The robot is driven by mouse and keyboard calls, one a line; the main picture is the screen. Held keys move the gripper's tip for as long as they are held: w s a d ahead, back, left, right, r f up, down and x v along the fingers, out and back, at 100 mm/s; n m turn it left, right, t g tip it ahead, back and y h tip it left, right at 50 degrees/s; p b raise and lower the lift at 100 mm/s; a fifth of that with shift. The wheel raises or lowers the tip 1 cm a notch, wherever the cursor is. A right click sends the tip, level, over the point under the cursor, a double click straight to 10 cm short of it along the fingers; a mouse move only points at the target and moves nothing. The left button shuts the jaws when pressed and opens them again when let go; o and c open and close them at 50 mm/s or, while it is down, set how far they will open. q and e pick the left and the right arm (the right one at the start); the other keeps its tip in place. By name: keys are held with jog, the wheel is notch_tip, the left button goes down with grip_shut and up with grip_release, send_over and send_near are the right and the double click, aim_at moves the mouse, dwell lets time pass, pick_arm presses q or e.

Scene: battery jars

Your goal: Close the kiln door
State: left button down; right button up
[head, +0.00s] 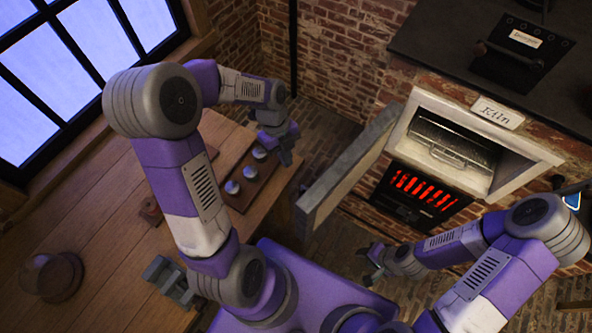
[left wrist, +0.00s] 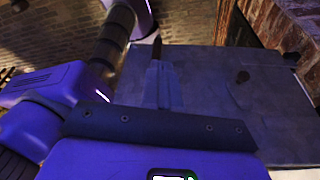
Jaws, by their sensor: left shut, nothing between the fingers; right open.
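The kiln (head: 515,160) stands at the right, with a white "Kiln" label above its open mouth and a wire rack inside. Its grey door (head: 343,183) stands wide open, swung out to the left of the mouth. My left gripper (head: 286,157) is shut and empty, on the outer side of the door, left of it in the head view. In the left wrist view its fingers (left wrist: 160,80) are closed in front of the broad grey door face (left wrist: 225,95); I cannot tell if they touch it. My right gripper (head: 372,264) is open and empty, low in front of the kiln.
Red slots (head: 422,190) glow below the kiln mouth. A wooden table (head: 110,235) at the left holds a tray (head: 240,200) with several round-topped jars, a grey rack (head: 168,283) and a glass dome (head: 52,276). Brick floor lies around the door.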

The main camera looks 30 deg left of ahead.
pick_arm(q)
jog(key=d, duration=0.1)
jog(key=s+d+f, duration=0.2)
jog(key=d, duration=0.1)
jog(key=shift+f+p, duration=0.25)
jog(key=shift+p, duration=0.1)
